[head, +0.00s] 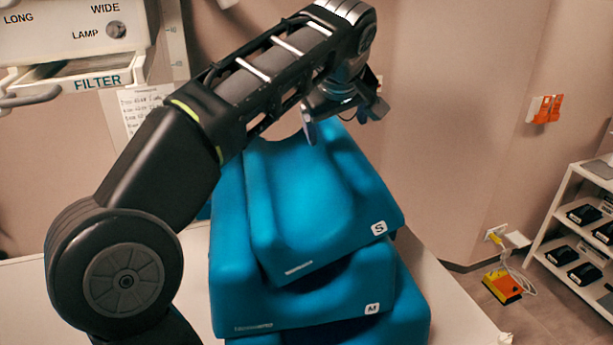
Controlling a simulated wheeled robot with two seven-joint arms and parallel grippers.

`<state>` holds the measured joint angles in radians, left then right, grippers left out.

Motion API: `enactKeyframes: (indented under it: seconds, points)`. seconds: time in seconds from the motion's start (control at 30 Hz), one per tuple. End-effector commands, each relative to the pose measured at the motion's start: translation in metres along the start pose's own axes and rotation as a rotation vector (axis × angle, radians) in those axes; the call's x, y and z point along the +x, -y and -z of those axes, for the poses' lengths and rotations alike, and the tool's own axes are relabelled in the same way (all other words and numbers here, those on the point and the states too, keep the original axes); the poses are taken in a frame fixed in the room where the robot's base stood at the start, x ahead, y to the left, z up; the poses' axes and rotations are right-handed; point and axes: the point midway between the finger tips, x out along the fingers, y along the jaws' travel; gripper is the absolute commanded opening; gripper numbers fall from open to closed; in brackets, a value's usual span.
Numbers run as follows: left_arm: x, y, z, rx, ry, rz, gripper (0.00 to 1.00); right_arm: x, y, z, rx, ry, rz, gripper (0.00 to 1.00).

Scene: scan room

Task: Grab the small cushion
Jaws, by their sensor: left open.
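The small cushion (315,200) is blue, has a hollowed top and carries a white "S" label. It lies on top of a stack, directly on the blue cushion marked "M" (330,292). My left gripper (338,122) is open above the far end of the small cushion. One of its fingers hangs down in front of the cushion's far edge; whether it touches cannot be told. My left arm hides the far left part of the cushion. My right gripper is not in view.
Another blue cushion (408,315) lies under the "M" one, on a white table (458,306). A machine panel (70,35) hangs at the upper left. A shelf (560,205) with black items stands at the right. An orange-yellow box (503,287) lies on the floor.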

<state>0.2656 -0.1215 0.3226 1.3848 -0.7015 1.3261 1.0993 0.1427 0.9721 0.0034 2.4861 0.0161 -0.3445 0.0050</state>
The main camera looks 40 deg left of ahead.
Motion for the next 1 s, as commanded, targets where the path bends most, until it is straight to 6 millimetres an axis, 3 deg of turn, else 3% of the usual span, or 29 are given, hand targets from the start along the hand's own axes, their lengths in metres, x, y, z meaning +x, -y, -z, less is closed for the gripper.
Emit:
enactKeyframes:
  seconds: [0.33,0.7,1.0]
  points:
    - [0.005,-0.001,0.001,0.000,0.000,0.001,0.83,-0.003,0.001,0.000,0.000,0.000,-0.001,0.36]
    - [0.050,-0.003,0.002,0.001,0.000,0.001,0.83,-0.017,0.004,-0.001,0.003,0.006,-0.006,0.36]
    - [0.052,-0.003,0.002,0.000,0.000,-0.001,0.83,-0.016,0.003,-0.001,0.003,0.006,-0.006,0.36]
